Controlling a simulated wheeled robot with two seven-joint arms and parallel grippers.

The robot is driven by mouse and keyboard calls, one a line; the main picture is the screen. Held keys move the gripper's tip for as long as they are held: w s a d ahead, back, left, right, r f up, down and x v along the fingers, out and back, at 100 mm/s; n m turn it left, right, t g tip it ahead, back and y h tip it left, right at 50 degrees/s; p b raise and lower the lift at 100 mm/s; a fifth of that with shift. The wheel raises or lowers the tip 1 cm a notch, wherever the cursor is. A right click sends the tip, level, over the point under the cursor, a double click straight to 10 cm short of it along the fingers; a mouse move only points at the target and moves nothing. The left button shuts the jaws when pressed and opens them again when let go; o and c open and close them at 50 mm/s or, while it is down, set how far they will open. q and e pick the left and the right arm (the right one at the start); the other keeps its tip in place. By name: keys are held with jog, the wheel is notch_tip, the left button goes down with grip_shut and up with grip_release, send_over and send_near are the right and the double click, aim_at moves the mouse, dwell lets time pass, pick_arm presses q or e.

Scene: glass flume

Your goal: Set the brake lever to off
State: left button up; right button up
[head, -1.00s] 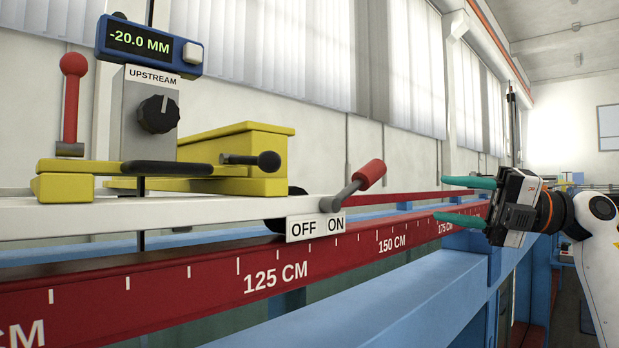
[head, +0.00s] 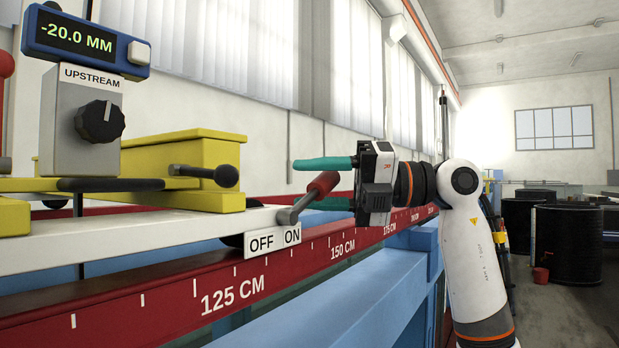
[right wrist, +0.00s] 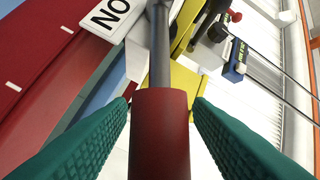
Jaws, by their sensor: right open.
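The brake lever (head: 310,196) has a grey arm and a red grip. It leans up and to the right from its pivot, which sits over the ON side of the OFF/ON label (head: 272,240). My right gripper (head: 322,183) is open, with its teal fingers around the red grip. In the right wrist view the red grip (right wrist: 160,130) lies between the two fingers, with small gaps on both sides. I cannot tell whether either finger touches it. My left gripper is not in view.
The red rail (head: 150,310) with a centimetre scale runs below the white carriage beam (head: 130,235). A yellow block (head: 195,160) and a grey UPSTREAM box (head: 80,125) with a black knob stand on the left. Black tanks (head: 568,245) stand far right.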

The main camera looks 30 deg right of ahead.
jog(key=shift+w+a, duration=0.2)
jog(key=shift+a, duration=0.15)
jog(key=shift+c, duration=0.4)
grip_shut()
